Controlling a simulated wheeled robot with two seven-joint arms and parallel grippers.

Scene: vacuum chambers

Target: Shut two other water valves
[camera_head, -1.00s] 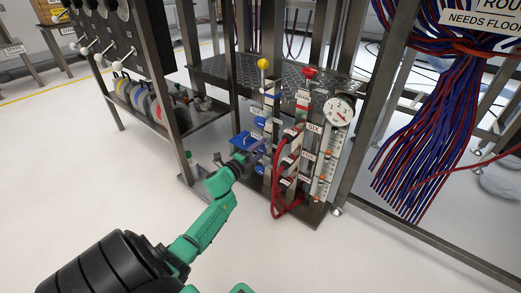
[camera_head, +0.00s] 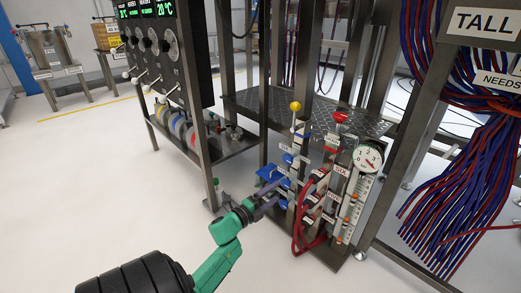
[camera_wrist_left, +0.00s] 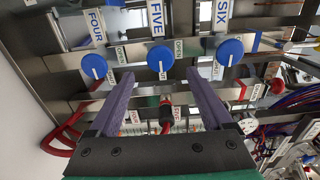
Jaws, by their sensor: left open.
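Three round blue valve knobs with white lines show in the wrist view, below tags FOUR, FIVE and SIX: the left knob (camera_wrist_left: 94,66), the middle knob (camera_wrist_left: 160,55) and the right knob (camera_wrist_left: 230,51). Small OPEN tags stand beside them. My left gripper (camera_wrist_left: 160,84) is open and empty, its purple fingers pointing at the row. The middle knob lies ahead between the fingertips, and no contact shows. In the head view my left gripper (camera_head: 280,196) is at the valve panel's left side, partly hiding the lower blue valves; an upper blue valve (camera_head: 288,158) shows. My right gripper is out of view.
The panel also carries a yellow ball knob (camera_head: 295,106), a red knob (camera_head: 340,117), a dial gauge (camera_head: 368,158) and red hoses (camera_head: 300,235). Metal posts (camera_head: 200,130) frame it. Blue and red cables (camera_head: 460,170) hang at right. The floor (camera_head: 90,190) at left is clear.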

